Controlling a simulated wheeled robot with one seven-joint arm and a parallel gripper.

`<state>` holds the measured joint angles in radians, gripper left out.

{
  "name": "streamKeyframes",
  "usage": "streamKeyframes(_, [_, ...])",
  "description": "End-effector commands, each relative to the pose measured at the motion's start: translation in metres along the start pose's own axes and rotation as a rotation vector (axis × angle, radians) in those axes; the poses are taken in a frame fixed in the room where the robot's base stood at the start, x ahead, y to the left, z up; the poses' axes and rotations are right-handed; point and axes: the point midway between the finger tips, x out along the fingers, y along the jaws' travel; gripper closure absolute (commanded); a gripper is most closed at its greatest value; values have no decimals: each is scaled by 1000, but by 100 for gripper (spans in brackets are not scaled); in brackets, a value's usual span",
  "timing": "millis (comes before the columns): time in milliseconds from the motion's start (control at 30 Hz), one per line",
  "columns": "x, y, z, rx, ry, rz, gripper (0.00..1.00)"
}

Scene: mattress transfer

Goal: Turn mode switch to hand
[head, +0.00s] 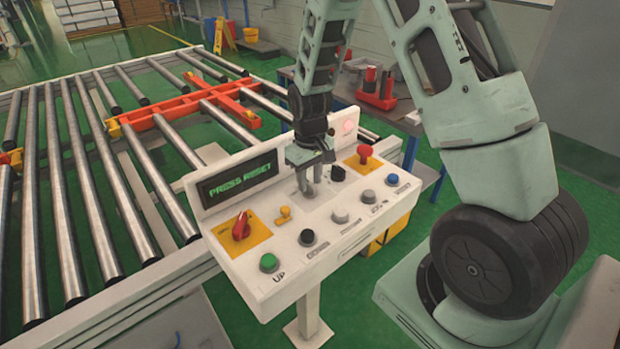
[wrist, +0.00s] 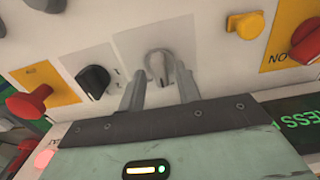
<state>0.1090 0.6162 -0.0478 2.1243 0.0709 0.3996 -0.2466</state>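The control panel (head: 340,225) is a white sloped console with several knobs and buttons. A grey selector knob (wrist: 160,66) on a pale plate shows in the wrist view. A black selector knob (wrist: 93,80) sits beside it to the left and also shows in the head view (head: 338,173). I cannot read which of them is the mode switch. My gripper (head: 308,178) points down at the panel. In the wrist view its fingers (wrist: 160,82) are apart, one on each side of the grey knob, with visible gaps. In the head view the gripper mostly hides that knob.
A red mushroom button (head: 365,153) is at the panel's right, and a red rotary switch (head: 241,226) at its left. A yellow knob (head: 285,214) and a green button (head: 269,263) are nearby. The display (head: 238,182) reads PRESS RESET. A roller conveyor (head: 130,215) lies behind.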

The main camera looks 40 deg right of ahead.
Motion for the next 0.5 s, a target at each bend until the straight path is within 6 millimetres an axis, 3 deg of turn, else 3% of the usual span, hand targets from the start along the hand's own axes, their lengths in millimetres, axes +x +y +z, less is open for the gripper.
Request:
streamKeyframes(333, [-2,0,0,-1,-1,0,64])
streamKeyframes(500, [-21,0,0,-1,2,0,64])
